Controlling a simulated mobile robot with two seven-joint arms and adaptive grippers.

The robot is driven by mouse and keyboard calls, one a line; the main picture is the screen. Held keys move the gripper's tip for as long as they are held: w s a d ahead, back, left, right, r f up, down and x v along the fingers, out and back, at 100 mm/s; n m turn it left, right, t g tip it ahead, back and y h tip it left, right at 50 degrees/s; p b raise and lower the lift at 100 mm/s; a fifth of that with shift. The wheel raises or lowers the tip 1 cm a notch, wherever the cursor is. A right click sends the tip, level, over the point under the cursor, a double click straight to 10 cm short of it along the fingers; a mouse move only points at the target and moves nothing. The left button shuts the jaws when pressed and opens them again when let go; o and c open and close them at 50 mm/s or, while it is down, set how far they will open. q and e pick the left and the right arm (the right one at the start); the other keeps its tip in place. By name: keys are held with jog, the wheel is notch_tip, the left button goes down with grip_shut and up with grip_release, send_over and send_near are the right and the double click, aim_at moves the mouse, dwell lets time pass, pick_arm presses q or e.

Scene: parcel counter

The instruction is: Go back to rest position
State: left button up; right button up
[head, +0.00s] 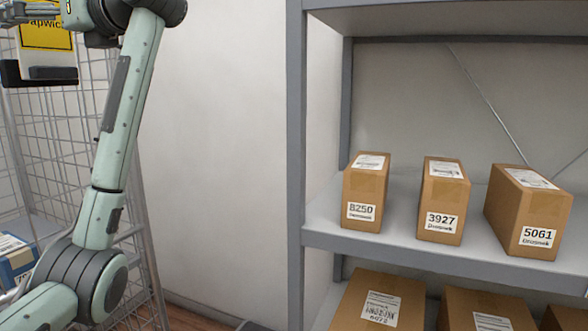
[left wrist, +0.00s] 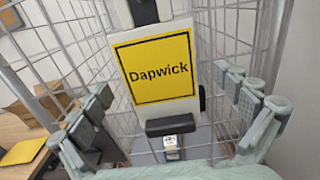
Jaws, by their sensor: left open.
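My left gripper (head: 35,11) is high at the upper left of the head view, partly cut off by the top edge. In the left wrist view its two fingers (left wrist: 165,95) stand wide apart with nothing between them. Behind them is a yellow sign reading "Dapwick" (left wrist: 156,68) on a wire cage (left wrist: 235,20). The sign also shows in the head view (head: 45,38), partly hidden by the gripper. My left arm rises from the lower left, bent at the elbow. My right gripper is in neither view.
A blue parcel (head: 18,258) lies low in the wire cage (head: 70,130). Bare wall shows between cage and shelf.

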pick_arm(q)
jog(key=shift+x, duration=0.9)
jog(key=shift+a+r, duration=0.1)
jog(key=shift+r, duration=0.25)
jog(key=shift+s+d+r, duration=0.1)
jog(key=shift+d+r, duration=0.1)
jog(key=shift+d, duration=0.1)
jog(key=shift+s+d+r, duration=0.1)
jog(key=shift+d+r, duration=0.05)
jog(key=shift+d, duration=0.2)
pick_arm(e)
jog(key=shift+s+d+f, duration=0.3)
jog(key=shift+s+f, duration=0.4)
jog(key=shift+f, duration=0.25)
